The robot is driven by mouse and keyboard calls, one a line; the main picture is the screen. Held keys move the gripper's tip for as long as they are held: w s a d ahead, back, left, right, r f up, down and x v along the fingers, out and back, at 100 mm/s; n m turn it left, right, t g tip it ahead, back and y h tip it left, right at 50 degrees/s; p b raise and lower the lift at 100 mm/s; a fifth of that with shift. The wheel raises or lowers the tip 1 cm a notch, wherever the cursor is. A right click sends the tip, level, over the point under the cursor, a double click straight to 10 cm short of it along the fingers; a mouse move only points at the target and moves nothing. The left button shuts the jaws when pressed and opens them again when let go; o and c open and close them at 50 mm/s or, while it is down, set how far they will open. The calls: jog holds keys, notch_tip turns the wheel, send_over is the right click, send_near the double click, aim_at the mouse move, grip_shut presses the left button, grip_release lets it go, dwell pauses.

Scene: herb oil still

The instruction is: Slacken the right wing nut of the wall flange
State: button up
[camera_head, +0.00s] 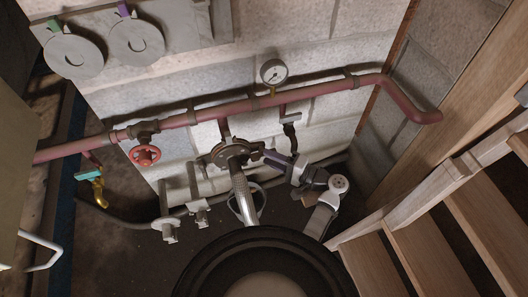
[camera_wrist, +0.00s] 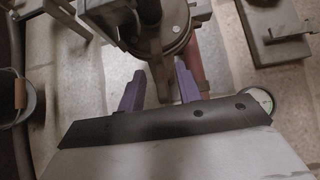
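The wall flange (camera_head: 228,151) is a dark round fitting on the wall below the red pipe, with a ribbed silver hose leading down from it. A small dark piece (camera_head: 254,150) on its right side looks like the right wing nut, but its wings are not clear. My gripper (camera_head: 269,157) reaches in from the right, its purple fingertips beside that piece. In the wrist view the flange (camera_wrist: 165,38) fills the top middle. My two purple fingers stand apart just below it, with a narrow grey part behind the gap. I cannot tell whether they touch the nut.
The red pipe (camera_head: 300,95) with a gauge (camera_head: 273,72) runs above. A red handwheel (camera_head: 145,155) and a teal-handled valve (camera_head: 90,176) are at left. Grey brackets (camera_head: 169,229) stand below left. A black round vessel (camera_head: 200,262) is in front. Wooden stairs (camera_head: 440,245) bound the right.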

jog(key=shift+x, duration=1.55)
grip_shut()
